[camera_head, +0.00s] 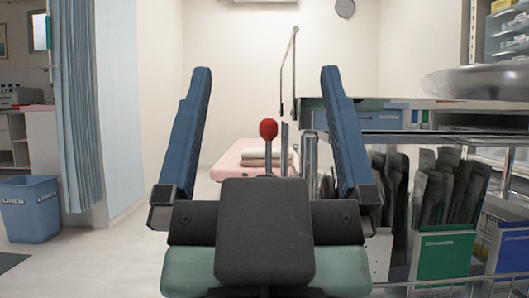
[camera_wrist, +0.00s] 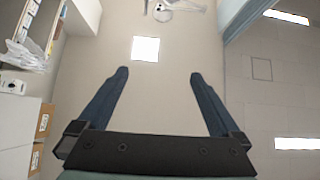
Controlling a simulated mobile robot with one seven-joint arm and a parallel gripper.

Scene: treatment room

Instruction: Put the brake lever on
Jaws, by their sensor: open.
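The brake lever, a red ball knob (camera_head: 268,129) on a thin grey upright rod, shows in the head view between my two blue fingers. Its lower end is hidden behind the dark body of my gripper (camera_head: 265,85). My gripper is open and empty, its fingers pointing up in the picture with a wide gap between them. I cannot tell how far the lever stands beyond the fingers. The wrist view also shows my gripper (camera_wrist: 158,78) open with nothing between its fingers; the lever is not seen there.
A metal trolley (camera_head: 380,137) with folders and a steel basin (camera_head: 478,83) stands close on the right. A pink bed (camera_head: 228,160) with folded towels is behind the lever.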

